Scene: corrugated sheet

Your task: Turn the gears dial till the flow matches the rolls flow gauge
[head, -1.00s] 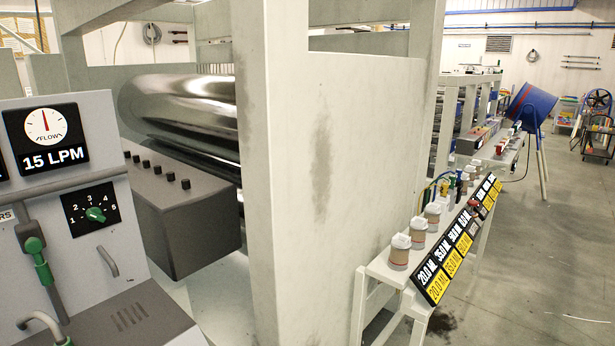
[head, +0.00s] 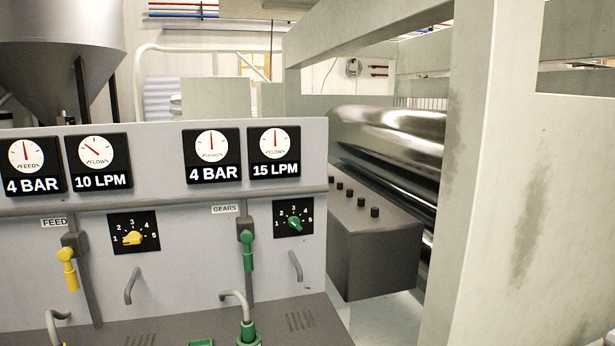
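The gears dial is a green knob (head: 294,223) on a black plate with a scale from 1 to 5, at the right of the grey panel in the head view. Which number it points at is too small to tell. Above it, the gears flow gauge (head: 274,153) reads 15 LPM, its needle upright. No gauge labelled rolls shows in the head view. Neither of my grippers is in view.
The feed side has a yellow dial (head: 132,237), a flow gauge (head: 98,161) at 10 LPM and a yellow valve (head: 67,267). A green valve (head: 247,250) stands left of the gears dial. A grey box (head: 375,238) and a white frame (head: 500,200) stand to the right.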

